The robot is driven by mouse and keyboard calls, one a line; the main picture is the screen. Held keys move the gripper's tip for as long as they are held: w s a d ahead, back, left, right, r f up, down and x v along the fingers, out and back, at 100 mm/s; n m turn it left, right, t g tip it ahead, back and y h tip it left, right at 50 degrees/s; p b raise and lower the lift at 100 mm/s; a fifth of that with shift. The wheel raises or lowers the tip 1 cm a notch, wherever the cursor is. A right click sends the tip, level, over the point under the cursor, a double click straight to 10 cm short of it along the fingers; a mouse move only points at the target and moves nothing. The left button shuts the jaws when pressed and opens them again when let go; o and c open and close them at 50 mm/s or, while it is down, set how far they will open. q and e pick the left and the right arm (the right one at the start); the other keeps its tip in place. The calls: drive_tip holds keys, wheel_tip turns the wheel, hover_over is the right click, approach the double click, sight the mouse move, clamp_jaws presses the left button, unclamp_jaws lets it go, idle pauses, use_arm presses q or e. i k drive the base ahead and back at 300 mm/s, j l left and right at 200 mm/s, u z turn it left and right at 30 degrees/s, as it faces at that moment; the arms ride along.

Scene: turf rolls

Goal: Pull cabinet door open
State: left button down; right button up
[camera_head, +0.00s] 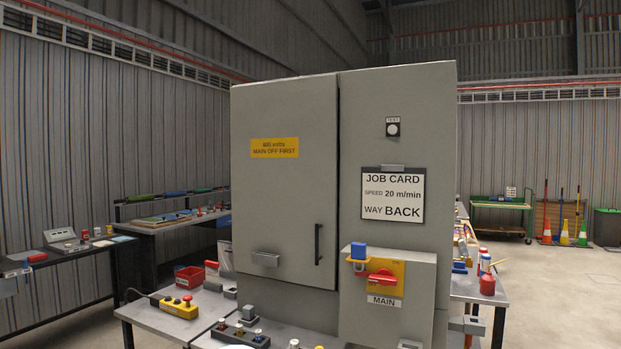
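The grey cabinet stands in the middle of the view. Its left door (285,200) looks shut, flush with the frame. A black vertical bar handle (318,245) is on the door's right side. A yellow label (275,148) on the door reads "MAIN OFF FIRST". A small grey box-shaped fitting (265,259) is low on the door. On the right panel, a red main switch (381,277) lies about horizontal on a yellow plate, above a "MAIN" label. A blue block (358,250) sits at the plate's upper left. I can make out neither gripper in this view.
A job card (392,195) reads "SPEED 20 m/min, WAY BACK". A red container (487,285) stands right of the cabinet. Open floor lies far right.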

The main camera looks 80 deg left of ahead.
sight(283, 133)
drive_tip(key=u, duration=1)
drive_tip(key=i+u, duration=0.1)
drive_tip(key=u, duration=0.4)
drive_tip(key=l+u, duration=0.1)
drive_tip(key=u, duration=0.9)
drive_tip(key=l+u, duration=0.1)
drive_tip(key=u, duration=0.35)
